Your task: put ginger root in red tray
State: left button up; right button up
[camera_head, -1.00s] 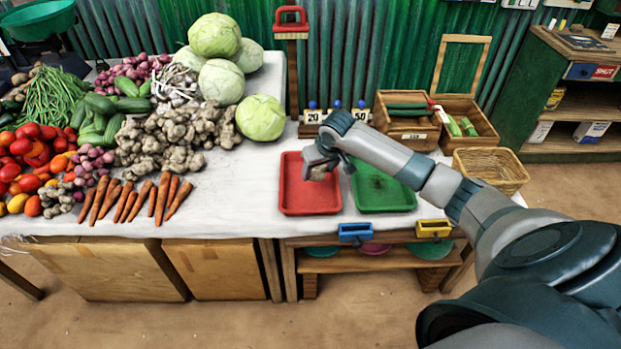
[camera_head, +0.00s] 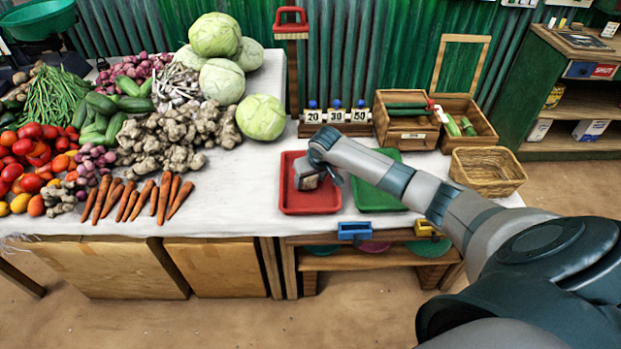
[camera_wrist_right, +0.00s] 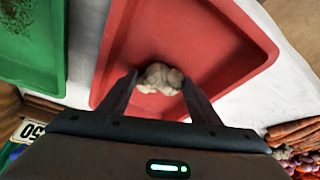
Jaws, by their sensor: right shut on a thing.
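The red tray (camera_head: 310,202) lies on the white-covered table in the head view, and fills much of the right wrist view (camera_wrist_right: 220,45). My right gripper (camera_head: 312,184) is over the red tray, pointing down. In the right wrist view my right gripper (camera_wrist_right: 160,85) is shut on the pale, knobbly ginger root (camera_wrist_right: 158,78), which sits between its fingertips against the tray's red floor. I cannot tell whether the root touches the floor. In the head view the root is mostly hidden by the gripper. A heap of ginger roots (camera_head: 165,145) lies to the left. My left gripper is not in view.
The green tray (camera_head: 375,198) lies right of the red tray, partly behind my right arm. Carrots (camera_head: 135,198), a cabbage (camera_head: 261,117) and other vegetables lie to the left. Number blocks (camera_head: 337,116), a wooden box (camera_head: 407,122) and a wicker basket (camera_head: 487,172) stand behind and right.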

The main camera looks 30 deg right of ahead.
jog(key=shift+f, duration=0.25)
jog(key=o, duration=1.1)
jog(key=shift+c, duration=0.2)
jog(key=shift+r, duration=0.1)
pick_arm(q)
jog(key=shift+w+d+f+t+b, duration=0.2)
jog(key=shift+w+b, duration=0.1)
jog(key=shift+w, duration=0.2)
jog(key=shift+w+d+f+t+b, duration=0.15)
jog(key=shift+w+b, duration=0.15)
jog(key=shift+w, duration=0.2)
pick_arm(e)
jog(key=v, duration=1.2)
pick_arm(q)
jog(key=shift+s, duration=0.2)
